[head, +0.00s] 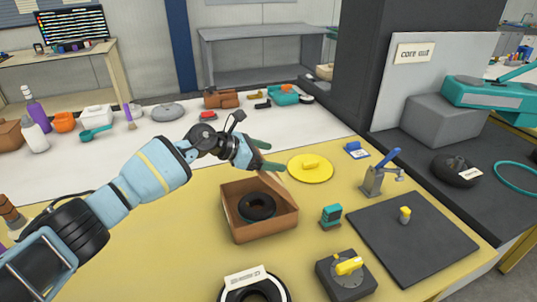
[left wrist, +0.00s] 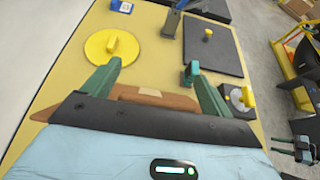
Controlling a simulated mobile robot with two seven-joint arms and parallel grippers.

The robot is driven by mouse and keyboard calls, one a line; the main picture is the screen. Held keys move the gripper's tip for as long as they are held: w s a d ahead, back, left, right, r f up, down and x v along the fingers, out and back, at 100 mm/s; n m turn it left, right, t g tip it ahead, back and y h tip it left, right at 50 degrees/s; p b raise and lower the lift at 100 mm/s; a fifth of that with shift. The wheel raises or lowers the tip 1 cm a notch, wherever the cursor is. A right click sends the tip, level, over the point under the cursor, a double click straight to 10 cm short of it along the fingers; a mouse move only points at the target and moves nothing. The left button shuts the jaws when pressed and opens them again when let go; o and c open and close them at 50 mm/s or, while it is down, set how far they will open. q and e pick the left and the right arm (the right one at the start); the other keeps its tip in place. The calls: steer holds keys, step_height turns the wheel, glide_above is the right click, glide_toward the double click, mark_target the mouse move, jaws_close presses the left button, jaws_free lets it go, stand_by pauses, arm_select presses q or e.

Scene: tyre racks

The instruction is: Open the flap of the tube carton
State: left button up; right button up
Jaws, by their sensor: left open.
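The tube carton (head: 262,233) is a brown box on the yellow mat, with a black tube (head: 257,206) visible inside. Its top is at least partly open. A brown panel rises at its back right side, close under my left gripper; I cannot tell how far the flap is turned. My left gripper (head: 268,155) is open above the carton's back edge, with green fingers apart. In the left wrist view, the carton (left wrist: 150,98) shows between and below the open fingers (left wrist: 157,88), partly hidden by the gripper body. I see no contact. My right gripper does not show clearly.
A yellow disc (head: 310,169) lies behind the carton. A small teal block (head: 330,216), a dial box (head: 345,278) and a dark mat (head: 420,243) are to the right. A labelled tyre (head: 252,288) lies in front.

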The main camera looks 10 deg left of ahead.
arm_select(q)
steer(key=shift+s+a+r+p, duration=0.1)
steer(key=shift+a+r+p, duration=0.1)
steer(key=shift+r, duration=0.25)
steer(key=shift+s+a+r+p, duration=0.1)
steer(key=shift+r+p, duration=0.05)
steer(key=shift+r, duration=0.25)
steer(key=shift+s+a+r+p, duration=0.25)
steer(key=shift+a+r, duration=0.1)
steer(key=shift+r, duration=0.25)
steer(key=shift+s+a+r+p, duration=0.15)
steer(key=shift+a+r+p, duration=0.15)
steer(key=shift+r, duration=0.3)
steer(key=shift+s+a+r+p, duration=0.25)
steer(key=shift+a+r, duration=0.1)
steer(key=shift+r, duration=0.25)
steer(key=shift+s+a+r+p, duration=0.15)
steer(key=shift+a+r+p, duration=0.1)
steer(key=shift+r, duration=0.15)
steer(key=shift+s+a+r+p, duration=0.1)
steer(key=shift+a+r, duration=0.15)
steer(key=shift+r, duration=0.15)
steer(key=shift+s+a+r, duration=0.15)
steer(key=shift+a+r, duration=0.05)
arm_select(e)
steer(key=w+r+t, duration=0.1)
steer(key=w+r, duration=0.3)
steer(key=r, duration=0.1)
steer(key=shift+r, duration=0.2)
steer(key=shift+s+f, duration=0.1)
